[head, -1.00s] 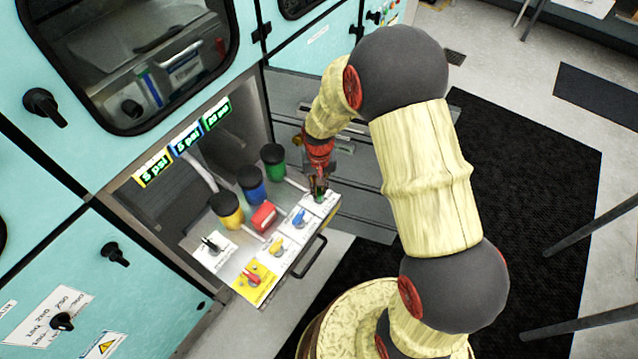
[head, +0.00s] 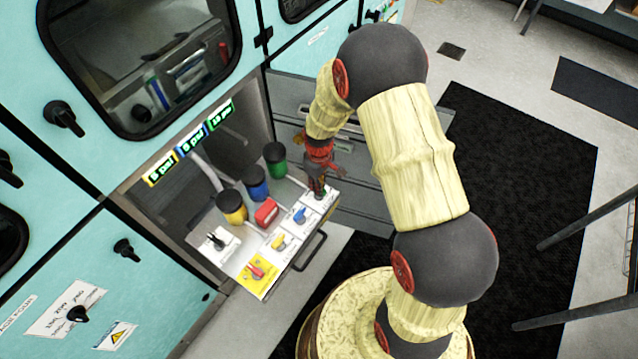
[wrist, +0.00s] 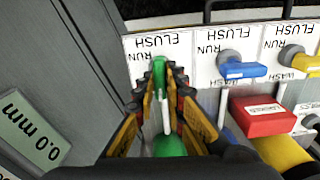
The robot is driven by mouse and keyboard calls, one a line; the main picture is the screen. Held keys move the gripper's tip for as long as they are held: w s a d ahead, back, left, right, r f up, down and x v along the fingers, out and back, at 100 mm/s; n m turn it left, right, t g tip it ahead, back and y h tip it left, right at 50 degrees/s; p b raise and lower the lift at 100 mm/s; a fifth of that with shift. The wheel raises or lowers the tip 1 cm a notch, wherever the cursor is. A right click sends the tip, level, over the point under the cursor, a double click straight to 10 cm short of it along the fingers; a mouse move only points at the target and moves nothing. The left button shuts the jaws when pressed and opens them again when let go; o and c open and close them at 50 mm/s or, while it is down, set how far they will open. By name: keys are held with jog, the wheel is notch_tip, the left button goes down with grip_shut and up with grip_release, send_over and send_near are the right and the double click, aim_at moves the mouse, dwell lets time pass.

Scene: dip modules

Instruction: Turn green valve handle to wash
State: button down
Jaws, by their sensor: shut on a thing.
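The green valve handle (wrist: 158,68) shows between my fingertips in the wrist view, at the far-left panel marked FLUSH and RUN. My gripper (wrist: 160,84) is shut on it, with a finger on each side. The fingers cover much of the handle and the lower part of its panel, so its exact pointing is hard to tell. In the head view my gripper (head: 317,190) is at the far right end of the valve shelf, and the green handle is hidden behind it. The green-bodied jar with a black lid (head: 275,158) stands behind the gripper.
The blue valve handle (wrist: 242,70) and yellow valve handle (wrist: 300,60) sit beside the green one. A red block (wrist: 264,116) lies near them. Blue (head: 256,188) and yellow (head: 232,208) jars stand on the shelf.

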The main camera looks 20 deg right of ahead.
jog(key=shift+n, duration=0.5)
jog(key=c, duration=1.8)
grip_release()
jog(key=shift+c, duration=0.2)
notch_tip(320, 180, up, 12)
